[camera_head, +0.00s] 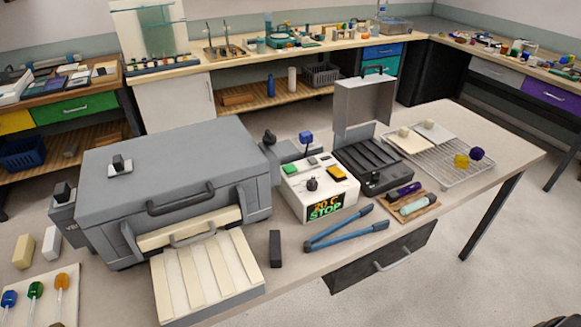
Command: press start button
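A white control box (298,195) stands on the near table, between the large grey kiln-like box and a black slotted device. Its display (326,207) reads "20 C" and "STOP" in lit letters. On its top are a green button (290,172), a yellow-orange button (337,174) and a black knob (312,184). Labels on the buttons are too small to read, so I cannot tell which is start. Neither gripper is clearly in view; only a dark sliver shows at the bottom right corner.
Left of the control box is the large grey box (170,165) with a pale ribbed tray (207,277) in front. Blue-handled tongs (345,230) and a small black block (275,248) lie before the control box. The black device (375,160) and wire rack (455,165) are right.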

